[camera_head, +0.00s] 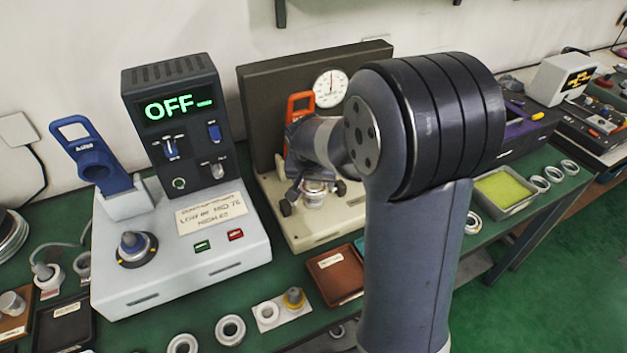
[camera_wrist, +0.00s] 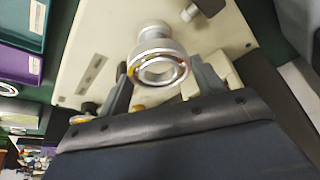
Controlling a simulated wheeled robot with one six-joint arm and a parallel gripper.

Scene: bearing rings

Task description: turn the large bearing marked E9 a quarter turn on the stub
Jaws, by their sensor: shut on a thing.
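A silver bearing ring (camera_wrist: 160,82) sits between the two fingers of my gripper (camera_wrist: 160,70) in the wrist view. The fingers are shut on its left and right sides. A silver round stub (camera_wrist: 153,31) shows just behind the ring, on a cream base plate (camera_wrist: 95,45). I cannot tell from here how far the ring sits on the stub. No E9 mark is legible. In the head view my gripper (camera_head: 313,195) is low over the cream fixture (camera_head: 330,226), with the ring partly hidden between its fingers.
A dark panel with a dial gauge (camera_head: 330,88) and an orange handle (camera_head: 299,104) stand behind. A grey control box (camera_head: 180,255) reading OFF is at left. A brown tray (camera_head: 336,274) and loose rings (camera_head: 231,328) lie in front. A tray with a green pad (camera_head: 505,192) is at right.

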